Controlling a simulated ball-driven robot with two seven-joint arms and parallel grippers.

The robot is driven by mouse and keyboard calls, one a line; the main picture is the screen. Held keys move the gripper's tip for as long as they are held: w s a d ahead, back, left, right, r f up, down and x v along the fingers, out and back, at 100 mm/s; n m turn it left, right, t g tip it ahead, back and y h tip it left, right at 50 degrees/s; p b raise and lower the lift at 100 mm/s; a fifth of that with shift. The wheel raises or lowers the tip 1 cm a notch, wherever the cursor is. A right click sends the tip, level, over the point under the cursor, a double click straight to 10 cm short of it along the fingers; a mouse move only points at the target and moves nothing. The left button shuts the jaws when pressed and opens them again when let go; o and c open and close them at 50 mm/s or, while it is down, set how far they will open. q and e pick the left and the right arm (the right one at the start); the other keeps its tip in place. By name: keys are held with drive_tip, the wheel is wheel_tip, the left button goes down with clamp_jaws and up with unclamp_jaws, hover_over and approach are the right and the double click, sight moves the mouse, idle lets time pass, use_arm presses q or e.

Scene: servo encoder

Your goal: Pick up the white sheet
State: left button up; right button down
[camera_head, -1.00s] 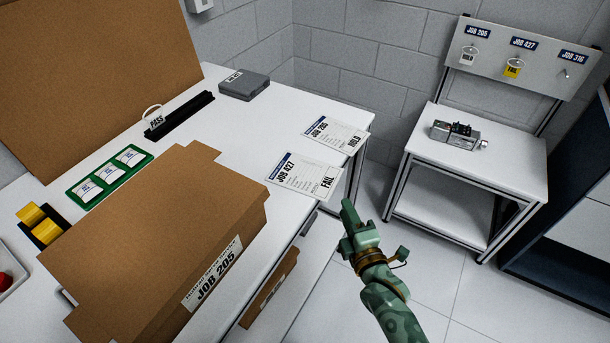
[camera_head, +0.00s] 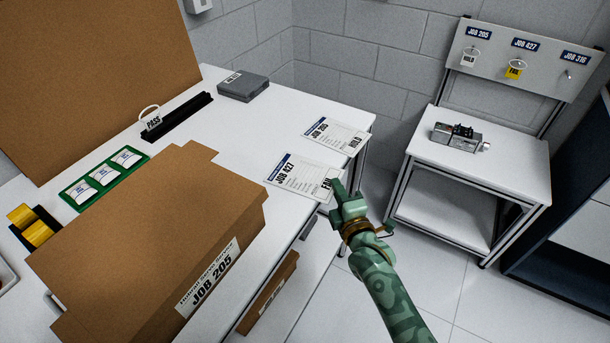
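Two white printed sheets lie on the white table. The nearer sheet (camera_head: 297,177) reads JOB 427 and FAIL and lies at the table's right edge. The farther sheet (camera_head: 335,134) reads JOB 205 and HOLD. My green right gripper (camera_head: 337,186) is at the right corner of the FAIL sheet and covers part of it. I cannot tell whether it touches the sheet, and its finger gap does not show clearly. My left gripper is out of view.
A large cardboard box (camera_head: 165,235) marked JOB 205 stands at the left front. A green tray (camera_head: 78,196), a black rack (camera_head: 180,118) and a grey case (camera_head: 244,86) are behind it. A side table (camera_head: 480,165) holds a metal device (camera_head: 456,137).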

idle(0.3)
drive_tip(key=r+p, duration=0.2)
drive_tip(key=r, duration=0.2)
drive_tip(key=shift+d+r, duration=0.1)
drive_tip(key=shift+d, duration=0.1)
drive_tip(key=d+r+p, duration=0.2)
drive_tip(key=d+r, duration=0.2)
drive_tip(key=d, duration=0.2)
drive_tip(key=s+d+r+p, duration=0.1)
drive_tip(key=d+r+p, duration=0.1)
drive_tip(key=d+r, duration=0.2)
drive_tip(key=d, duration=0.3)
drive_tip(key=shift+d+r, duration=0.3)
drive_tip(key=shift+r, duration=0.1)
drive_tip(key=shift+s, duration=0.1)
